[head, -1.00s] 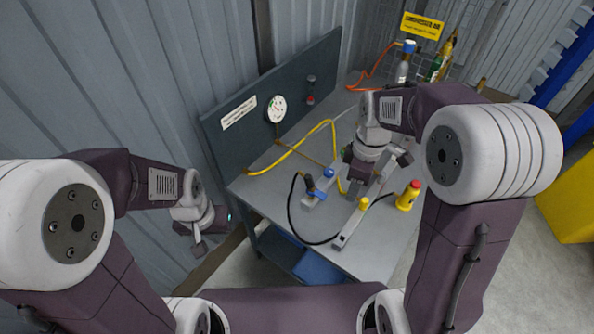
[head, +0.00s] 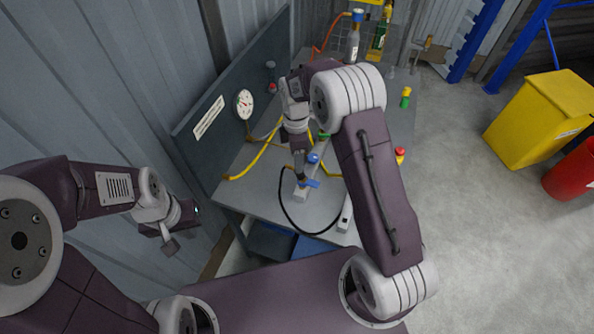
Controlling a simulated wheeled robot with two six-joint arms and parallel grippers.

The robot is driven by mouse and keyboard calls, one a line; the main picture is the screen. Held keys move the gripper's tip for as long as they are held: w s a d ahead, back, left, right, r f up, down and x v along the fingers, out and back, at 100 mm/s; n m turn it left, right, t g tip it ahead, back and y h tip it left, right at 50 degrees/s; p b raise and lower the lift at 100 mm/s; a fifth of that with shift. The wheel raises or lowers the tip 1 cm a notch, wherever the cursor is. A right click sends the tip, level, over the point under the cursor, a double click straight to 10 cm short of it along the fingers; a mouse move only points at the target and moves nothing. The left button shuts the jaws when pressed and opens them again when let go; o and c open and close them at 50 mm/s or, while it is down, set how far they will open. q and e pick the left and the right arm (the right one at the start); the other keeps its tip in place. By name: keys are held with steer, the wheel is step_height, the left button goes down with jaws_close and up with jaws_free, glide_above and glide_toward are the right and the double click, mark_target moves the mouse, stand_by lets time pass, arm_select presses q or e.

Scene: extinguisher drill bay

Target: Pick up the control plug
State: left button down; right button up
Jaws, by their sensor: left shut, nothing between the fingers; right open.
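I cannot tell for sure which piece is the control plug. My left gripper (head: 168,240) is shut and empty, off the bench's left side.
The grey bench (head: 262,195) has an upright panel with a gauge (head: 244,104) at its left. A yellow hose (head: 254,165) and a black hose (head: 284,205) lie across it. Bottles (head: 353,40) stand at the back. A yellow box (head: 540,118) and a red drum (head: 573,170) are on the right floor.

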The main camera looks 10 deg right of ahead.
mark_target(301, 176)
steer(key=shift+a+f, duration=0.1)
steer(key=f, duration=0.1)
steer(key=s+f+p, duration=0.1)
steer(key=f, duration=0.1)
steer(key=d+f, duration=0.1)
steer(key=shift+s+f, duration=0.25)
steer(key=shift+w+a+f, duration=0.15)
steer(key=shift+a+f, duration=0.1)
steer(key=shift+d, duration=0.1)
jaws_close()
